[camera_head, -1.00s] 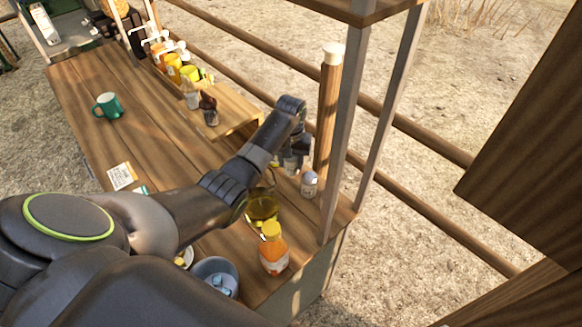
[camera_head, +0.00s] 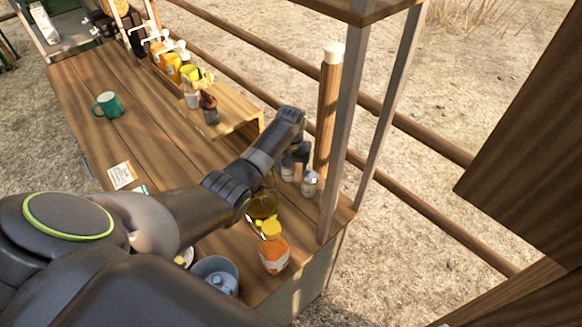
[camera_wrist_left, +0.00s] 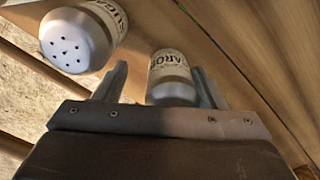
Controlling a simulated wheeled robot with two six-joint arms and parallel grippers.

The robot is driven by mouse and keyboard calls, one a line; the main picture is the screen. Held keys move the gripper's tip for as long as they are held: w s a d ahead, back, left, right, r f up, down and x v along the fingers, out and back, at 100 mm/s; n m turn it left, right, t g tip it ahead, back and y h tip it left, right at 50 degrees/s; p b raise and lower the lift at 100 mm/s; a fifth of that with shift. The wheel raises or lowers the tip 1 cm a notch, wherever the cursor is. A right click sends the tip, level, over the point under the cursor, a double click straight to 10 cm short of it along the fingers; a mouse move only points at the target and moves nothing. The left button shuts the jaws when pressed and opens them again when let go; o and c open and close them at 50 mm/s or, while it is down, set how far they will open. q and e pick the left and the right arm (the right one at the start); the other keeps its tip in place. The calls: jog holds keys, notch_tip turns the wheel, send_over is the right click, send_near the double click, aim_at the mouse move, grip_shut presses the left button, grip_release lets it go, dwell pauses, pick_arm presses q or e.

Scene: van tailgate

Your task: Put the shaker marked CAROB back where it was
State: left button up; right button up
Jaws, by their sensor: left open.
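In the left wrist view, a pale shaker with "AROB" legible on its label (camera_wrist_left: 171,76), the CAROB one, is between the two fingers of my left gripper (camera_wrist_left: 160,86). The fingers are open, with a gap on either side of it. Beside it, outside the left finger, a shaker with a holed white lid (camera_wrist_left: 78,42) has a partly legible label like SUGAR. In the head view my left gripper (camera_head: 298,157) is at the counter's far right corner, by two small shakers, one in front (camera_head: 309,184) and one behind (camera_head: 288,171). Their labels are too small to read there.
A wooden post (camera_head: 328,115) and a grey upright (camera_head: 343,130) stand close to my gripper. The counter's middle around the green mug (camera_head: 109,104) is mostly clear.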

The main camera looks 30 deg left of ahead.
pick_arm(q)
notch_tip(320, 180, up, 12)
jog(key=shift+r+b, duration=0.15)
jog(key=shift+b, duration=0.3)
jog(key=shift+s, duration=0.1)
dwell(0.6)
